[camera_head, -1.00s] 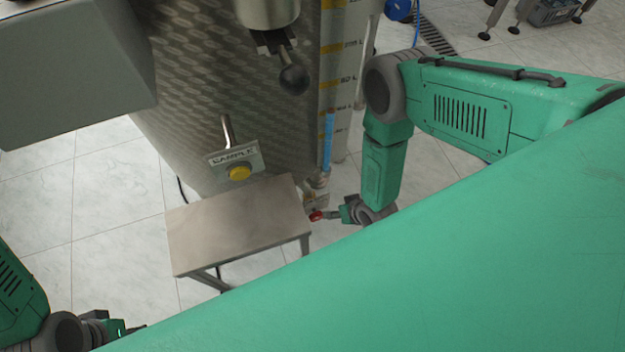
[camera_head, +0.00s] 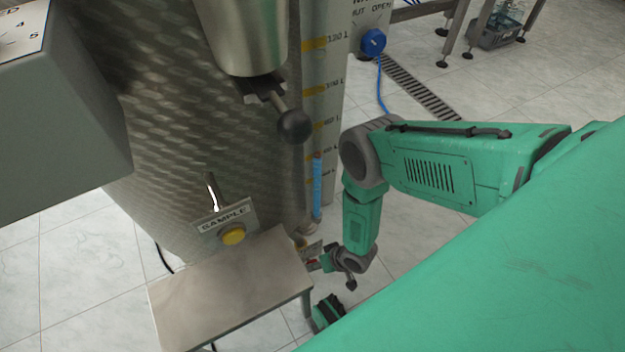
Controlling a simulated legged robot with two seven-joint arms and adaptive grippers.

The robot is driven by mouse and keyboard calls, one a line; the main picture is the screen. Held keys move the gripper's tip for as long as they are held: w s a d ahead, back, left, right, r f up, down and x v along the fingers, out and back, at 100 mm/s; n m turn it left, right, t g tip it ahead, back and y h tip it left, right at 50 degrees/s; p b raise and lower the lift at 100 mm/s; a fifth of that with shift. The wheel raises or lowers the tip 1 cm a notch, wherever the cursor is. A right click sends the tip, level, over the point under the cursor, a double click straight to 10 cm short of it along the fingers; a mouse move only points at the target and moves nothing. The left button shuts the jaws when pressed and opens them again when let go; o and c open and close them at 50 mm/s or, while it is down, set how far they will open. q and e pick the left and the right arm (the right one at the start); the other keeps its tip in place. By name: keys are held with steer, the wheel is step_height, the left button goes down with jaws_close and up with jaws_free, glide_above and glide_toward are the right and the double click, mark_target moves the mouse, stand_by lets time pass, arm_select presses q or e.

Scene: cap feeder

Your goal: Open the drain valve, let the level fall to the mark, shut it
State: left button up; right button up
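The blue liquid column (camera_head: 317,186) shows in the sight tube beside the scale strip (camera_head: 318,62) on the metal tank (camera_head: 160,80). Its top is near one of the lower yellow marks, whose number is too small to read surely. A small fitting with a red part (camera_head: 312,261) sits low by the tank, behind the small table's right corner. My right gripper (camera_head: 328,260) is at this fitting from the right. Contact and finger opening are too small to tell. A blue knob (camera_head: 373,42) sits under a label reading "OPEN", with the other word partly cut. My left gripper is out of view.
A small metal table (camera_head: 230,292) stands before the tank. Above it are a yellow button (camera_head: 233,235) with a SAMPLE plate (camera_head: 224,218) and a black ball-ended lever (camera_head: 293,126). A grey box (camera_head: 70,110) juts in at left. A floor drain grate (camera_head: 425,88) lies at right.

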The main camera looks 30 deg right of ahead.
steer(key=x, duration=0.1)
steer(key=b+x, duration=0.1)
steer(key=shift+w+a+f, duration=0.1)
steer(key=shift+a+f, duration=0.15)
steer(key=shift+a, duration=0.05)
steer(key=shift+w+a+f, duration=0.1)
steer(key=shift+w+f, duration=0.05)
steer(key=shift+f, duration=0.2)
steer(key=shift+w+d, duration=0.1)
steer(key=shift+d, duration=0.1)
steer(key=shift+a, duration=0.1)
steer(key=c, duration=1.2)
steer(key=shift+o, duration=0.2)
steer(key=shift+a, duration=0.1)
steer(key=shift+h, duration=0.5)
steer(key=shift+n+h+p, duration=0.3)
steer(key=shift+p, duration=0.05)
steer(key=shift+h, duration=0.5)
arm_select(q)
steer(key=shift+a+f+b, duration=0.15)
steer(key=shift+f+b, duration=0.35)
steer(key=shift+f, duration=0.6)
arm_select(e)
steer(key=shift+h, duration=0.6)
